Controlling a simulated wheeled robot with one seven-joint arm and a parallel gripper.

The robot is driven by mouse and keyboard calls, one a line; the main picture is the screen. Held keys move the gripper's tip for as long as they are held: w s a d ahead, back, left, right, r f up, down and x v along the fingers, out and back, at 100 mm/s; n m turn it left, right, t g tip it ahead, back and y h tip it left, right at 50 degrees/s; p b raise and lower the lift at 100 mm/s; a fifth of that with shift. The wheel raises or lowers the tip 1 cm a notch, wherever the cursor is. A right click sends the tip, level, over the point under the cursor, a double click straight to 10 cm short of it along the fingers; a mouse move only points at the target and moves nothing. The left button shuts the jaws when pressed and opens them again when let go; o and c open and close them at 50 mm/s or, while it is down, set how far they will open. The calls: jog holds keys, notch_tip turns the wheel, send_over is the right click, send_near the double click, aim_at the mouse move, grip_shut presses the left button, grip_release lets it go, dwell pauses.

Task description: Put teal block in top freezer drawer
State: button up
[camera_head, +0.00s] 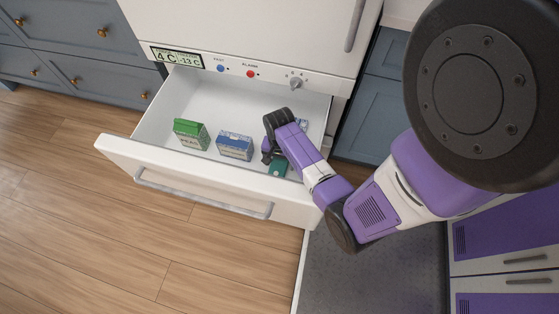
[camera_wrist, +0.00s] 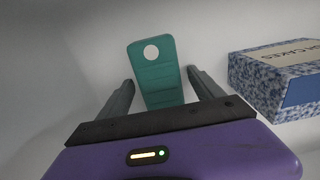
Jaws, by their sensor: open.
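The teal block (camera_head: 278,170) is in the pulled-out freezer drawer (camera_head: 205,182), near its front right. In the wrist view the teal block (camera_wrist: 156,75) has a pale round spot near its far end and lies between the two fingers of my gripper (camera_wrist: 160,78). The fingers are open, with a visible gap on each side of the block. In the head view my gripper (camera_head: 270,158) reaches down into the drawer and hides part of the block.
A green box (camera_head: 190,134) and a blue patterned box (camera_head: 235,146) stand in the drawer, left of my gripper. The blue box (camera_wrist: 282,78) is close on the right in the wrist view.

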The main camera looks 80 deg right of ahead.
aim_at(279, 162)
notch_tip(279, 162, up, 12)
jog(key=p, duration=0.3)
jog(key=shift+f, duration=0.15)
dwell(0.4)
